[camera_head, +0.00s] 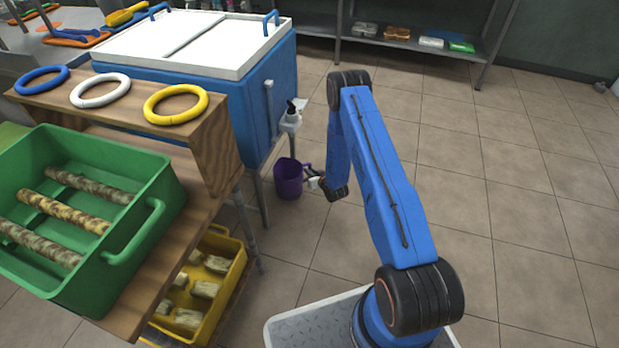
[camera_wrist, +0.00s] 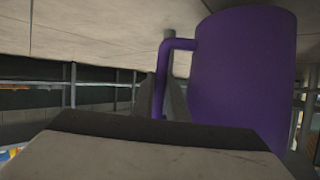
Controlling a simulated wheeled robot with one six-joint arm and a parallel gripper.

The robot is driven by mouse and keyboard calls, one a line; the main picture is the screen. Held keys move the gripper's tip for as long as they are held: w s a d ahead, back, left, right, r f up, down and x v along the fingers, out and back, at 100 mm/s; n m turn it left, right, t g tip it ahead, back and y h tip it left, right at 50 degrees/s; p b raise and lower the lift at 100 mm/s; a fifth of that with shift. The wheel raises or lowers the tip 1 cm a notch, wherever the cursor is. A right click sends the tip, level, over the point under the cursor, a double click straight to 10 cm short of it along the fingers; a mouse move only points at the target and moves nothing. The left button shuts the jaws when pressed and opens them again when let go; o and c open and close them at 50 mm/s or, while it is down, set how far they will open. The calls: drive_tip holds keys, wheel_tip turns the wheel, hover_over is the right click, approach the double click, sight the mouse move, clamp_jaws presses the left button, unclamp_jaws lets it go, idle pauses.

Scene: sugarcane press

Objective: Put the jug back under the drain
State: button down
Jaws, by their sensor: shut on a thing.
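A purple jug (camera_head: 288,180) hangs beside the blue cooler box (camera_head: 262,105), low and a little below the white drain tap (camera_head: 291,118) on the box's side. The jug also fills the right of the wrist view (camera_wrist: 245,75), with its handle (camera_wrist: 175,75) towards the left. My gripper (camera_head: 313,178) is shut on the jug's handle, to the right of the jug. The fingers are partly hidden in the wrist view. From the head view I cannot tell whether the jug is exactly in line under the tap.
A wooden stand (camera_head: 225,150) with blue, white and yellow rings is at the left. A green crate (camera_head: 150,195) holds cane pieces; a yellow crate (camera_head: 235,270) sits below. A metal shelf (camera_head: 410,42) stands at the back. The tiled floor (camera_head: 520,190) at right is clear.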

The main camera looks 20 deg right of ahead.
drive_tip(key=shift+f, duration=1.9)
drive_tip(key=c, duration=1.7)
unclamp_jaws()
drive_tip(key=shift+f, duration=0.1)
drive_tip(key=shift+c, duration=0.2)
